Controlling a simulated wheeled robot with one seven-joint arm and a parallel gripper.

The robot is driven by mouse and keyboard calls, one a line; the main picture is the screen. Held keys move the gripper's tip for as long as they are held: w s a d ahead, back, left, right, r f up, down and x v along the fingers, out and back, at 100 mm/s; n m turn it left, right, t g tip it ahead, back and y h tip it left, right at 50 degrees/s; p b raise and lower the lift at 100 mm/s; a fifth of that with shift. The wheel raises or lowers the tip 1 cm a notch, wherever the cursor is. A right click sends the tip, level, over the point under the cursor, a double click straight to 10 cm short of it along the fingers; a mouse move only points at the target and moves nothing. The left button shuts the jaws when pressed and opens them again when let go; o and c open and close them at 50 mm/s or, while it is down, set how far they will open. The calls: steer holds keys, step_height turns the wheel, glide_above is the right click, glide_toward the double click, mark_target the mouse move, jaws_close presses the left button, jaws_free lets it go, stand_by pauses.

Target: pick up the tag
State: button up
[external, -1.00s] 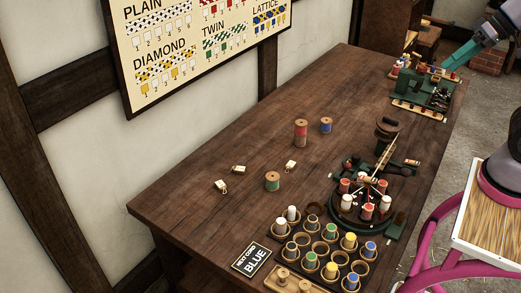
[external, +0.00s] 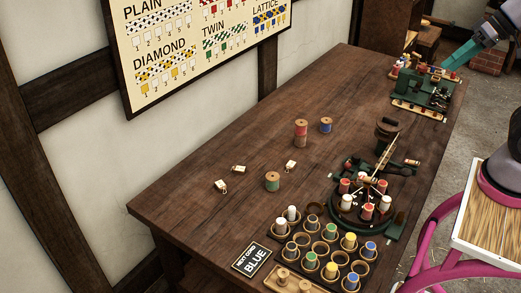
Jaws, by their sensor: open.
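Several small cream tags lie on the bench top at the left. My gripper (external: 446,65) is at the end of my teal arm at the top right, over the far end of the bench, well away from the tags. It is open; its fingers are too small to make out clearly.
A red spool (external: 300,133) and a blue spool (external: 326,125) stand behind the tags. A green machine (external: 425,92) stands at the far end.

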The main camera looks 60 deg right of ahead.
steer(key=w+n+g, duration=0.2)
steer(key=w+n, duration=0.5)
steer(key=w, duration=0.8)
steer(key=n+g+y, duration=0.3)
steer(key=n+g, duration=0.3)
steer(key=n, duration=1)
glide_above(291, 164)
steer(key=d, duration=0.3)
steer(key=f, duration=4.4)
steer(key=shift+s+d+f, duration=0.15)
steer(key=shift+d+f, duration=0.05)
steer(key=x, duration=0.5)
steer(key=shift+w+a+f, duration=0.2)
steer(key=shift+w+a, duration=0.1)
steer(key=shift+a, duration=0.05)
jaws_close()
